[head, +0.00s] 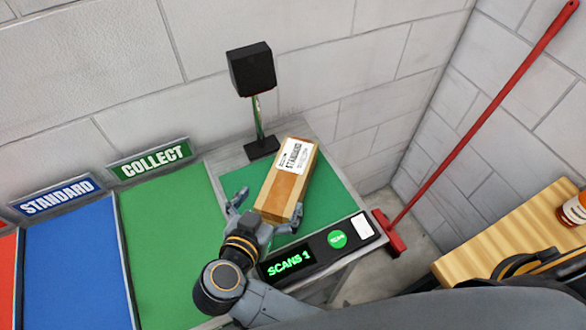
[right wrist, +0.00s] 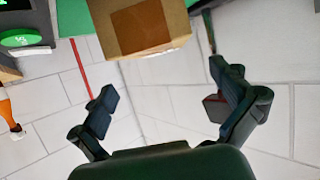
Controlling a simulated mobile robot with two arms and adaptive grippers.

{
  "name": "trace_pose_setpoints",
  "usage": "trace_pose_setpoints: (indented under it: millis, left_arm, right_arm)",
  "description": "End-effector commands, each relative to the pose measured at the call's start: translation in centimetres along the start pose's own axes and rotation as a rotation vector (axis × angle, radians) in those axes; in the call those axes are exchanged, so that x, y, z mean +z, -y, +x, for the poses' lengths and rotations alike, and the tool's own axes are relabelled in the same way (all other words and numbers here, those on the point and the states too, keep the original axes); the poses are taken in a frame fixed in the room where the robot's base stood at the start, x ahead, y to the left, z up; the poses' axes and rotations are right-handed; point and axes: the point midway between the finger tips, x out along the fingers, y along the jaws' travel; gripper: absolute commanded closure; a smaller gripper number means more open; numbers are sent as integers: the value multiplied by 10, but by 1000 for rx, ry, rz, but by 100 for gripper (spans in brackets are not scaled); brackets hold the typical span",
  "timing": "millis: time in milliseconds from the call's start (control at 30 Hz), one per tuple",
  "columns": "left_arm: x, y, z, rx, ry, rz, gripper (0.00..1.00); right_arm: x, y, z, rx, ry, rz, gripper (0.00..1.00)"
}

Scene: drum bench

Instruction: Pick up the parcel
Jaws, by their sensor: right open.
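The parcel (head: 288,180) is a brown cardboard box with a white label reading STANDARD. It lies on the green mat (head: 325,197) of the scan bench in the head view. My right gripper (head: 265,211) is at the parcel's near end, with its fingers spread and empty. In the right wrist view the parcel (right wrist: 140,25) shows at the top, beyond the open fingers (right wrist: 165,92). I cannot tell whether a finger touches it. My left gripper is not in view.
A scanner (head: 251,70) stands on a post behind the parcel. A console (head: 318,247) reading SCANS 1 lies along the mat's near edge. Green COLLECT (head: 165,225) and blue STANDARD (head: 70,260) bays are at left. A red broom (head: 470,130) leans at right, beside a wooden table (head: 500,235).

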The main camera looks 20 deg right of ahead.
Motion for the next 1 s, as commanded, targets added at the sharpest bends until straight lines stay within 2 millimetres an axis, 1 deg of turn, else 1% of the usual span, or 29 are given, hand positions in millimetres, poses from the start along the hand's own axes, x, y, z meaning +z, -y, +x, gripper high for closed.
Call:
trace_pose_setpoints:
  millis: [33,67,200,300,367,400,467,533,600,667,733,800,900,1000]
  left_arm:
    - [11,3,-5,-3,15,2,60]
    - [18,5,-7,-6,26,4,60]
    - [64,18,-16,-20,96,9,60]
    - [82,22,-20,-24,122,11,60]
    - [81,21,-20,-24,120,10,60]
    - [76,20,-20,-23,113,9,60]
    - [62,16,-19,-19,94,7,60]
    - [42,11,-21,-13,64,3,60]
    - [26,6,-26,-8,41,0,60]
    - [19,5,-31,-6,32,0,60]
    - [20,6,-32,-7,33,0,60]
    - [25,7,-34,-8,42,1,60]
    - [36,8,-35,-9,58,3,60]
    - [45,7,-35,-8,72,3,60]
  right_arm:
    - [-3,-1,11,3,-4,-2,0]
    - [-4,-1,17,4,-6,-3,0]
    - [-4,-1,44,4,-5,-1,0]
    - [-3,-1,58,2,-5,-1,0]
    - [-3,-1,63,2,-4,2,0]
    - [-2,-1,66,2,-3,2,0]
    - [-3,-1,69,2,-3,1,0]
    - [-5,-1,75,2,-5,0,0]
    - [-8,-2,85,3,-6,-1,0]
    - [-10,-2,94,4,-7,0,0]
    - [-8,-2,105,2,-6,0,0]
    - [-7,-2,113,2,-5,0,0]
    - [-6,-2,118,1,-2,2,0]
    - [-5,-2,119,0,-1,3,0]
